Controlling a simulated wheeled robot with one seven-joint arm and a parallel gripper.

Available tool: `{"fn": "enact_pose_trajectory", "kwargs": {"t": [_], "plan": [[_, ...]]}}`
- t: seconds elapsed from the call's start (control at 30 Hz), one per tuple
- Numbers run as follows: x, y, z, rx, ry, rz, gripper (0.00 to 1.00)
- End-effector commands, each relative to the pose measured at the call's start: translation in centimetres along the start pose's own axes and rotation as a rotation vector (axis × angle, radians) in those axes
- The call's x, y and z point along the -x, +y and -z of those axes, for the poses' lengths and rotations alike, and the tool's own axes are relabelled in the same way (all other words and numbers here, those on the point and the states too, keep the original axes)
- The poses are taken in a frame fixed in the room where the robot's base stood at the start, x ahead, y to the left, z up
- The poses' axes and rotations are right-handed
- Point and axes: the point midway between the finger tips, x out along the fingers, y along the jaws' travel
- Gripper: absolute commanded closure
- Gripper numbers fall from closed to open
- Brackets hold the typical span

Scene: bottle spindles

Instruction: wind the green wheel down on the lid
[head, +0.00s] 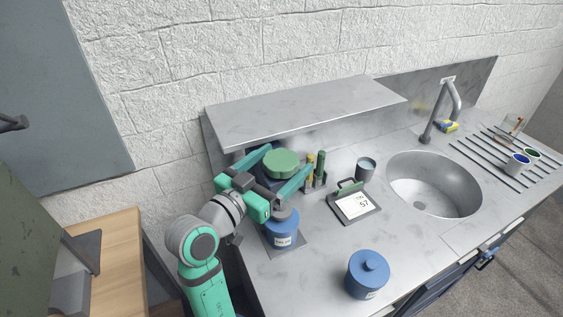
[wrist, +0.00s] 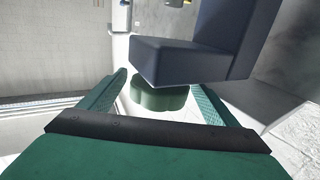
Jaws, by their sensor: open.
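The green lobed wheel (head: 282,163) is at the back left of the counter, under the shelf's front edge. It also shows in the wrist view (wrist: 158,98), partly covered by a dark blue block (wrist: 205,50). My gripper (head: 291,158) is open, with one long green finger on each side of the wheel. In the wrist view the fingers (wrist: 160,92) flank the wheel with gaps. I cannot make out a lid under the wheel. A blue jar with a grey top (head: 282,232) stands on a dark square plate in front of my gripper.
A metal shelf (head: 305,110) overhangs behind the wheel. Green and yellow bottles (head: 319,170) stand close to the right finger. The sink (head: 435,185) lies beyond.

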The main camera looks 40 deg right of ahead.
Motion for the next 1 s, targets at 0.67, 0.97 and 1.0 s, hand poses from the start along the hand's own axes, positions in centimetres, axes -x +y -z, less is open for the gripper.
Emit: {"fn": "enact_pose_trajectory", "kwargs": {"t": [0.67,0.97,1.0], "plan": [[-0.14,-0.10,-0.06,0.002,-0.001,-0.036,0.58],[-0.09,0.02,-0.04,0.002,0.000,-0.110,0.58],[-0.09,0.03,-0.04,0.001,0.000,-0.110,0.58]]}}
